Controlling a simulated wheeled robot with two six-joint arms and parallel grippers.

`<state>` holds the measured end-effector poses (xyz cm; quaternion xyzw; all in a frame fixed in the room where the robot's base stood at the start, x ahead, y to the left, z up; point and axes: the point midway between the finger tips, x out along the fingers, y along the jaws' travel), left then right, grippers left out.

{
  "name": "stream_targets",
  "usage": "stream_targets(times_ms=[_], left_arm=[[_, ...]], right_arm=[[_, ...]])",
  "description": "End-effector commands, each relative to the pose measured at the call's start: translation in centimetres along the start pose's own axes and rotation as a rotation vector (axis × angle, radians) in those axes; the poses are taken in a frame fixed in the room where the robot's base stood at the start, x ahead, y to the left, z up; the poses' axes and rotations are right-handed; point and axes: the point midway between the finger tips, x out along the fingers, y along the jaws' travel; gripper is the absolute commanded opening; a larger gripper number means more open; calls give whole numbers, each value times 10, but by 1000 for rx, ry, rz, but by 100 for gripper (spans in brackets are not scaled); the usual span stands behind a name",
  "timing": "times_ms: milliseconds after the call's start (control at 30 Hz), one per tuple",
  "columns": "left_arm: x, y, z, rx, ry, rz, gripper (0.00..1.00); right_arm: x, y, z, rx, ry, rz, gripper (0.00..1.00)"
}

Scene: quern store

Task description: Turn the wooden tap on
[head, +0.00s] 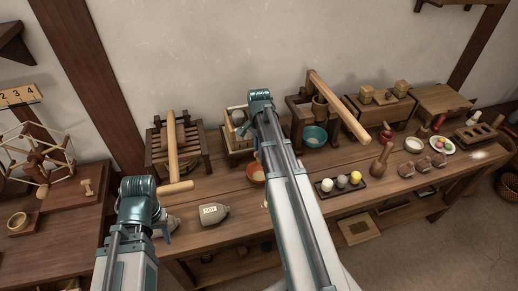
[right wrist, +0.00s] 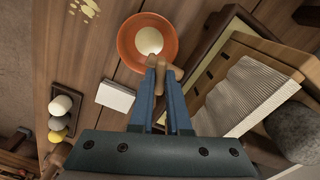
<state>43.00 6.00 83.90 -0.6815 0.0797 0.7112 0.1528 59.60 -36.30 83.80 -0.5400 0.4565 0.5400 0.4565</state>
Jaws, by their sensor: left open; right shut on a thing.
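My right gripper (right wrist: 165,72) is shut on a small wooden piece, which looks like the handle of the wooden tap (right wrist: 178,72). In the right wrist view it lies over the edge of an orange bowl (right wrist: 127,42) with something pale in it. In the head view the orange bowl (head: 256,178) shows in part beside my right arm. The tap is hidden there behind the arm and gripper (head: 260,150).
A slatted wooden rack (head: 178,150) stands left of my right arm. A teal bowl (head: 315,135) sits under a wooden lever frame to the right. A dark tray (head: 340,192) with three balls lies in front. In the wrist view, a ridged white board (right wrist: 250,95) is close to the right.

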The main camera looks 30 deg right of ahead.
Motion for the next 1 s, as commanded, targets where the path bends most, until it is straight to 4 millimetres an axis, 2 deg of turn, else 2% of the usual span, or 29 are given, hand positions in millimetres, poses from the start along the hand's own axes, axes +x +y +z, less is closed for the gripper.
stream_targets(times_ms=[1000], left_arm=[[0, 0, 0, 0, 0, 0, 50]], right_arm=[[0, 0, 0, -934, 0, 0, 0]])
